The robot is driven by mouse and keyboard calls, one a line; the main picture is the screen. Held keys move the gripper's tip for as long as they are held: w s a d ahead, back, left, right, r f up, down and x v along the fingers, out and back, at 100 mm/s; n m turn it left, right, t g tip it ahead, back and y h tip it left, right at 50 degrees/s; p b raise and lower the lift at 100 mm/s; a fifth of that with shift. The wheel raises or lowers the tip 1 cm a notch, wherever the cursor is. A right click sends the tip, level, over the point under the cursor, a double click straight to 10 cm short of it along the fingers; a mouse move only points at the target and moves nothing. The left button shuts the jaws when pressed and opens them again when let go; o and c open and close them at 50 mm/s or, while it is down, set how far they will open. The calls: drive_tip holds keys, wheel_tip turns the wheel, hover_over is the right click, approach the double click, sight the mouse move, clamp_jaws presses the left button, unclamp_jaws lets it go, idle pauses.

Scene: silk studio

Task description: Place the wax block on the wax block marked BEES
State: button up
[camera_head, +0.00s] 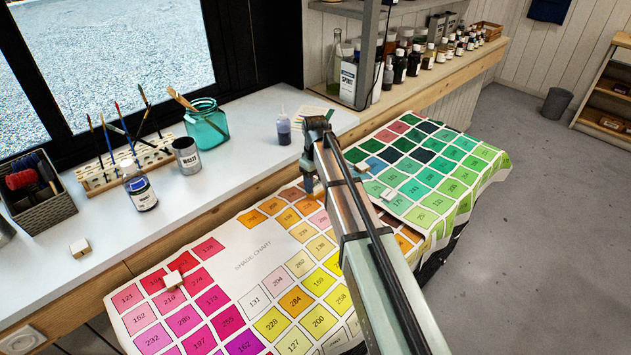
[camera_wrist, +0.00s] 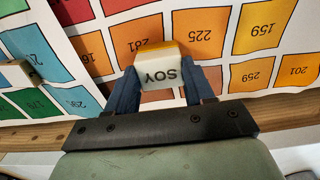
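My gripper (camera_head: 308,184) is over the orange squares of the colour chart in the head view. In the wrist view its two blue fingers (camera_wrist: 160,80) lie close along both sides of a wax block marked SOY (camera_wrist: 160,71). The block is pale with a yellow-orange top, and its lettering appears upside down. I cannot tell whether it touches the chart. Small pale blocks lie on the chart's red squares (camera_head: 174,279), on the green squares (camera_head: 361,167) (camera_head: 387,193) and on the white sill (camera_head: 80,248). Another block (camera_wrist: 17,74) shows at the wrist view's left. No BEES mark is readable.
The colour chart (camera_head: 253,254) covers the work surface and hangs over its edge. Shelved bottles stand at the back.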

sight(316, 184)
drive_tip(key=o, duration=0.4)
drive_tip(key=shift+o, duration=0.2)
wheel_tip(316, 184, up, 12)
drive_tip(key=shift+r, duration=0.2)
idle(0.3)
drive_tip(key=shift+d, duration=0.1)
